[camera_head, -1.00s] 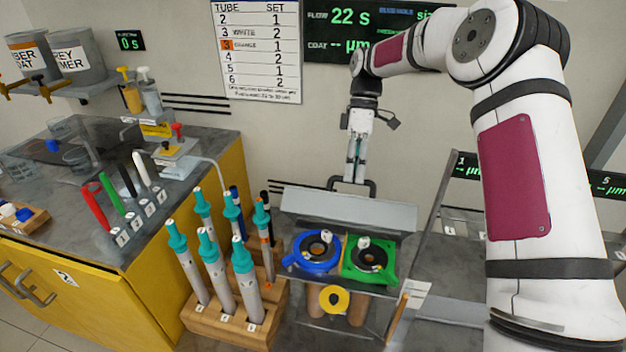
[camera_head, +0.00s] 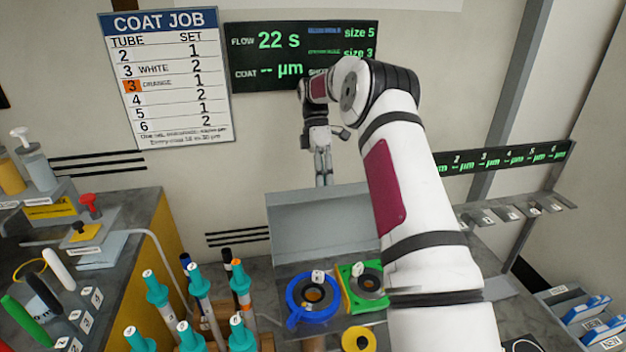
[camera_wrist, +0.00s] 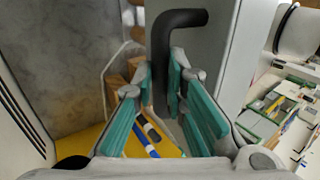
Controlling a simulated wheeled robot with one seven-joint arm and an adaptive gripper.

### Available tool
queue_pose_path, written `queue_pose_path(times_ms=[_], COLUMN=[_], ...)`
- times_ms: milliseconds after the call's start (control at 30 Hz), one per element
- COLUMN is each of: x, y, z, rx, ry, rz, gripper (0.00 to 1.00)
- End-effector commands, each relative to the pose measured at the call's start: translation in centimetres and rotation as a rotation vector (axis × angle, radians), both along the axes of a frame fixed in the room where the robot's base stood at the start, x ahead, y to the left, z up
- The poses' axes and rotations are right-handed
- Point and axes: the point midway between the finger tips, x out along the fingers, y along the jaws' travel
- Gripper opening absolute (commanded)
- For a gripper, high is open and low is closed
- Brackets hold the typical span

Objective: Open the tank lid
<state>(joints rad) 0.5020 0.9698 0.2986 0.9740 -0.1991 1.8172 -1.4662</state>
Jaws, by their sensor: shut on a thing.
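The grey tank lid (camera_head: 318,226) stands raised and steep at the back of the bench in the head view, its broad face toward me. My gripper (camera_head: 323,178) is at the lid's top edge. In the wrist view, the dark bent lid handle (camera_wrist: 163,62) runs between the teal finger pads of my gripper (camera_wrist: 163,88), which is shut on it. The pale lid panel also shows just behind the handle in the wrist view (camera_wrist: 220,55). The tank's inside is not clearly seen.
A blue ring (camera_head: 313,298) and a green square holder (camera_head: 362,286) sit in front of the lid. Several teal-topped tubes (camera_head: 157,289) stand at the front left. A rack (camera_head: 520,208) is on the right. My arm hides part of the bench.

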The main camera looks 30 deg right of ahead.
Motion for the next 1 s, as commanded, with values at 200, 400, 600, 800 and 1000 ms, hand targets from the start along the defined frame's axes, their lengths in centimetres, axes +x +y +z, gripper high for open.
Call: queue_pose_path(times_ms=[200, 400, 600, 800, 1000], x=[-0.62, -0.61, -0.54, -0.44, -0.07], y=[-0.15, -0.12, -0.12, -0.12, 0.14], z=[-0.78, -0.79, -0.69, -0.48, -0.15], rx=[0.010, 0.010, 0.010, 0.009, 0.002], ry=[0.032, 0.032, 0.029, 0.024, 0.005], rz=[0.000, 0.000, -0.001, 0.000, 0.001], gripper=[0.00, 0.00, 0.33, 0.33, 0.33])
